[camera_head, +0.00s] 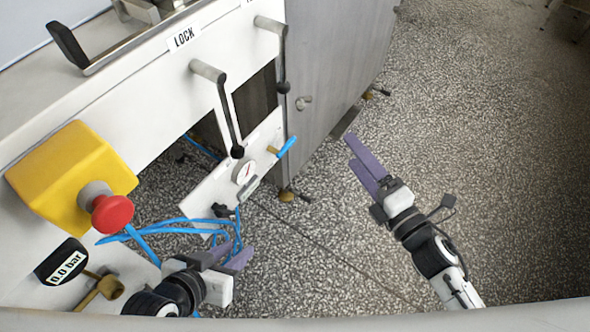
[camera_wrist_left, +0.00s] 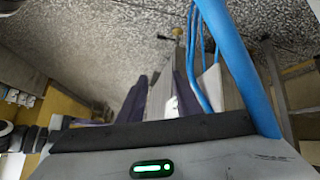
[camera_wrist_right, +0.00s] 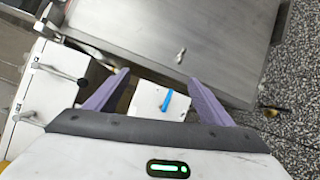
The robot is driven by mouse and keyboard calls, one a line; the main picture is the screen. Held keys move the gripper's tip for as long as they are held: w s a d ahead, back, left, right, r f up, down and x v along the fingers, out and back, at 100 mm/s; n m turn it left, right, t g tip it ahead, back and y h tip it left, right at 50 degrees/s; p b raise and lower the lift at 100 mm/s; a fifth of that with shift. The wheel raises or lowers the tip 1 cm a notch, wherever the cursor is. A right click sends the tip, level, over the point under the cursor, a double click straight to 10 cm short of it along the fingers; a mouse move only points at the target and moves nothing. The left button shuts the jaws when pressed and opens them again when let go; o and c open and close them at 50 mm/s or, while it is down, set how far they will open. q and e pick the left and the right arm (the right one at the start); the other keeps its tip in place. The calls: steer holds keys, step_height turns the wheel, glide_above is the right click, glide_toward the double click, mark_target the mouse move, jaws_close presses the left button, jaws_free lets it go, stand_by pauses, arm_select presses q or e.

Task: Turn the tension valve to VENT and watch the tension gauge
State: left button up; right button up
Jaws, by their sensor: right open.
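A valve with a blue handle (camera_head: 287,147) and brass body sits at the right end of a low tilted white panel (camera_head: 205,195). The handle also shows in the right wrist view (camera_wrist_right: 167,101), beyond the fingers. A round white dial gauge (camera_head: 245,172) is on that panel, left of the valve; its reading is too small to tell. No VENT mark is legible. My right gripper (camera_head: 362,166) is open and empty, over the floor right of the valve and apart from it. My left gripper (camera_head: 238,255) is partly open below the panel, beside blue hoses (camera_head: 190,222).
A yellow box with a red mushroom button (camera_head: 112,213) and a "0.0 bar" display (camera_head: 67,265) are at left. Two levers, one (camera_head: 228,115) by a LOCK label (camera_head: 183,38), project from the machine. A grey metal cabinet (camera_head: 335,60) stands behind. Speckled floor at right is clear.

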mark_target(288, 147)
steer(key=w+a+f+n+g+y+b, duration=0.1)
steer(key=w+a+f+n+y+b, duration=0.1)
steer(key=a+n, duration=0.2)
steer(key=w+a+f+n+g+y+b, duration=0.2)
steer(key=a+n+b, duration=0.1)
steer(key=n, duration=0.6)
steer(key=w+a+f+n+g+y+b, duration=0.2)
steer(key=a+n+b, duration=0.1)
steer(key=a+n, duration=0.2)
steer(key=shift+w+a+n+y, duration=0.1)
steer(key=shift+w+n+y, duration=0.1)
steer(key=shift+n, duration=0.4)
steer(key=shift+w+n+y, duration=0.1)
steer(key=shift+n+y, duration=0.1)
steer(key=shift+n, duration=0.4)
steer(key=shift+x, duration=0.8)
arm_select(q)
steer(key=shift+m+h, duration=0.4)
steer(key=shift+h, duration=0.3)
steer(key=d+f, duration=0.1)
steer(key=f, duration=0.1)
steer(key=d+f, duration=0.2)
steer(key=shift+w+d+f, duration=0.1)
steer(key=shift+w+f, duration=0.1)
arm_select(e)
steer(key=shift+c, duration=0.4)
steer(key=c, duration=1)
steer(key=shift+o, duration=0.2)
